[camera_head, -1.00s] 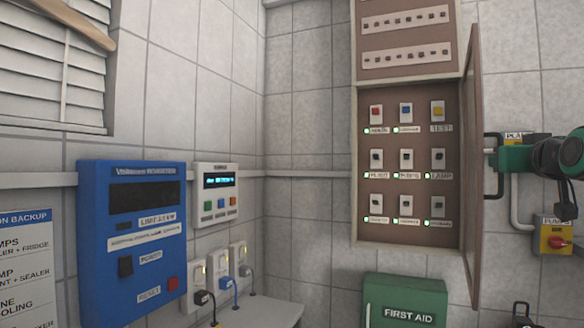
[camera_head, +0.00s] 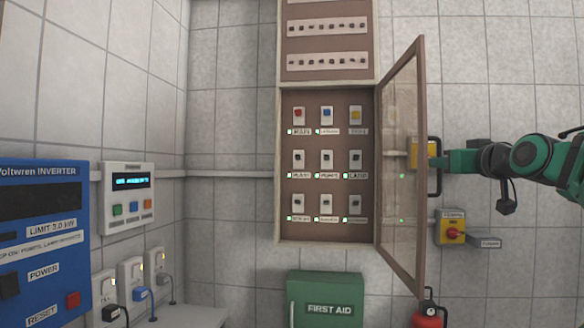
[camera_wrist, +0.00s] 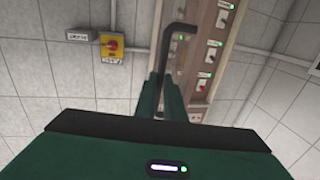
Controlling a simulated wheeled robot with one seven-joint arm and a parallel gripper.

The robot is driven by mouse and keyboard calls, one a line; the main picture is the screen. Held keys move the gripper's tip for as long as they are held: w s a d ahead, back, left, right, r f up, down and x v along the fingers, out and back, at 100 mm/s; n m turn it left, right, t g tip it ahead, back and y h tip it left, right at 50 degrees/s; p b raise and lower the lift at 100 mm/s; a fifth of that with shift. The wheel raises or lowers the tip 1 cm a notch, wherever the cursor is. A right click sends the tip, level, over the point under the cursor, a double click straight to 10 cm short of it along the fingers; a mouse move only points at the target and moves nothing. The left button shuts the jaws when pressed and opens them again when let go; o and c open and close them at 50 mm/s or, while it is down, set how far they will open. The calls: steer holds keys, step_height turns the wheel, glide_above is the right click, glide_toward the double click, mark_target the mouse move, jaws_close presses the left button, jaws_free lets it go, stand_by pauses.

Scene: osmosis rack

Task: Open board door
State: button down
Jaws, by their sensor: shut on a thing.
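The board door (camera_head: 403,165) is a brown-framed, see-through panel hinged at the right side of the board (camera_head: 328,240). It stands swung out to the right, with its inside face partly visible. Its black bar handle (camera_head: 437,148) is on the far side of the door. My green gripper (camera_head: 440,163) is at this handle, coming in from the right. In the wrist view, my gripper (camera_wrist: 160,95) is shut on the black handle (camera_wrist: 167,50), which runs between the fingers.
Inside the board are several switches (camera_head: 327,158) with small lights. A green first aid box (camera_head: 325,300) is below, and a red extinguisher (camera_head: 428,316) is near the door's lower corner. A yellow box with a red knob (camera_head: 453,228) is on the wall below my arm.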

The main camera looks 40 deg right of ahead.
steer(key=shift+d+f, duration=0.1)
steer(key=shift+f, duration=0.15)
steer(key=c, duration=1.8)
jaws_free()
steer(key=shift+r, duration=0.1)
steer(key=shift+c, duration=0.2)
steer(key=v, duration=1)
steer(key=shift+s+a, duration=0.25)
steer(key=shift+s, duration=0.05)
